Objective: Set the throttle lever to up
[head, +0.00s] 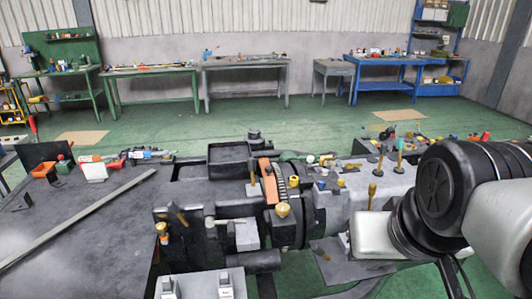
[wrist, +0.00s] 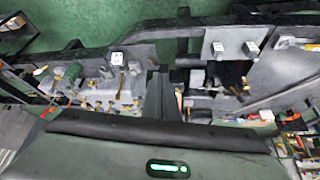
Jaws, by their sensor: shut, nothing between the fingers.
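Several levers stand on the dark machinery, and I cannot tell which one is the throttle lever. In the head view a lever with a round brass knob (head: 283,210) stands front centre, beside an orange slotted quadrant (head: 268,180). A brass-handled lever (head: 372,190) stands upright further right, near my arm. A brass-tipped lever (head: 162,230) is at the left front. In the wrist view my gripper (wrist: 160,95) shows as dark fingers, shut and empty, above the machinery. It appears apart from the small levers around it. My arm hides the gripper in the head view.
A dark flat bench (head: 90,220) with a long metal bar (head: 80,218) fills the left. Two small switches stand on a grey box (head: 200,282) at the front. Workbenches (head: 245,68) line the far wall. The green floor (head: 210,135) between is mostly clear.

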